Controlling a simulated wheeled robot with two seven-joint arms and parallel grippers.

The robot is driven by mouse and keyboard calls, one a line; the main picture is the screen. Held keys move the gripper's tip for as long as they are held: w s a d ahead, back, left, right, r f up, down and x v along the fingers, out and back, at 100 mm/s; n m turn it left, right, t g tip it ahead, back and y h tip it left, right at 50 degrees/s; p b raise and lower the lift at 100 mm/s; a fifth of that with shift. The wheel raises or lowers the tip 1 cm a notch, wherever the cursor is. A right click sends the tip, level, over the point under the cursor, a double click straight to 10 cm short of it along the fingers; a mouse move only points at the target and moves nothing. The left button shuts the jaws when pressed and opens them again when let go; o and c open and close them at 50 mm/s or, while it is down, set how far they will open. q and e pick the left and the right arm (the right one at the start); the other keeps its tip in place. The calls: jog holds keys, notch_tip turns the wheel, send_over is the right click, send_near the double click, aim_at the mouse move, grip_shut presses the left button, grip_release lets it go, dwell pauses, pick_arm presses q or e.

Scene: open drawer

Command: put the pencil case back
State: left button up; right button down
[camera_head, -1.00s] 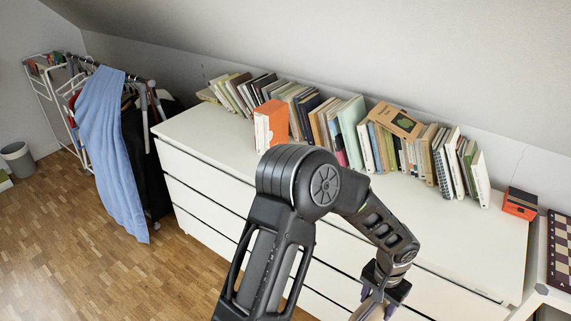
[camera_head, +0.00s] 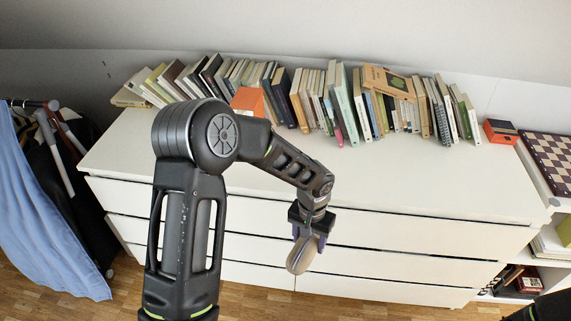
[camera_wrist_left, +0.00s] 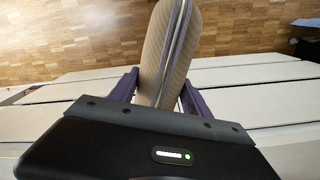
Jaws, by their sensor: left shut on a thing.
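The pencil case (camera_head: 301,257) is a tan, rounded, elongated pouch, held in front of the white dresser (camera_head: 420,207). My left gripper (camera_head: 308,238) is shut on it, and the case hangs below the fingers. In the left wrist view the pencil case (camera_wrist_left: 163,62) sits between the two purple fingers of my left gripper (camera_wrist_left: 157,88), with a zip line along it. The dresser drawers I can see look shut. My right gripper is not in view; only a dark piece of my right side shows at the bottom right corner.
A row of books (camera_head: 340,100) stands along the back of the dresser top, with an orange box (camera_head: 248,101) at its front. The front of the top is bare. A shelf with a chessboard (camera_head: 549,160) stands at right, hanging clothes (camera_head: 45,215) at left.

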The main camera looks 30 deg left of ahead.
pick_arm(q)
jog(key=shift+a, duration=0.3)
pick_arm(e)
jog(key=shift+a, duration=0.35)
